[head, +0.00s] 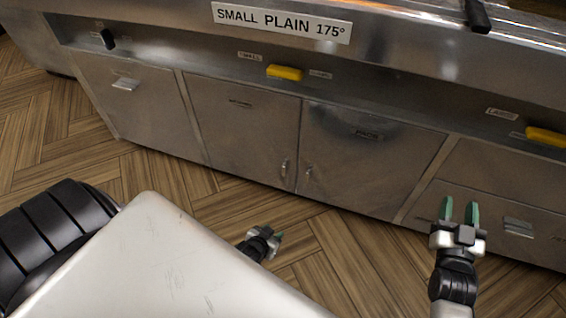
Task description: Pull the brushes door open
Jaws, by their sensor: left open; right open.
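Two metal cabinet doors stand side by side under the range, both shut: a left door (235,135) and a right door (360,165). Each has a small dark label near its top, too small to read surely, so I cannot tell which is the brushes door. The left door's handle (284,168) and the right door's handle (307,174) sit close together at the meeting edges. My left gripper (277,237) is open and empty, low over the floor and apart from the handles. My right gripper (460,211) is open and empty, before the drawer front at the right.
A drawer front (490,210) with a recessed pull is at the right, and another panel (130,100) is at the left. Yellow handles (285,72) and a "SMALL PLAIN 175°" sign (282,21) are above. Wooden floor (330,240) lies clear before the doors.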

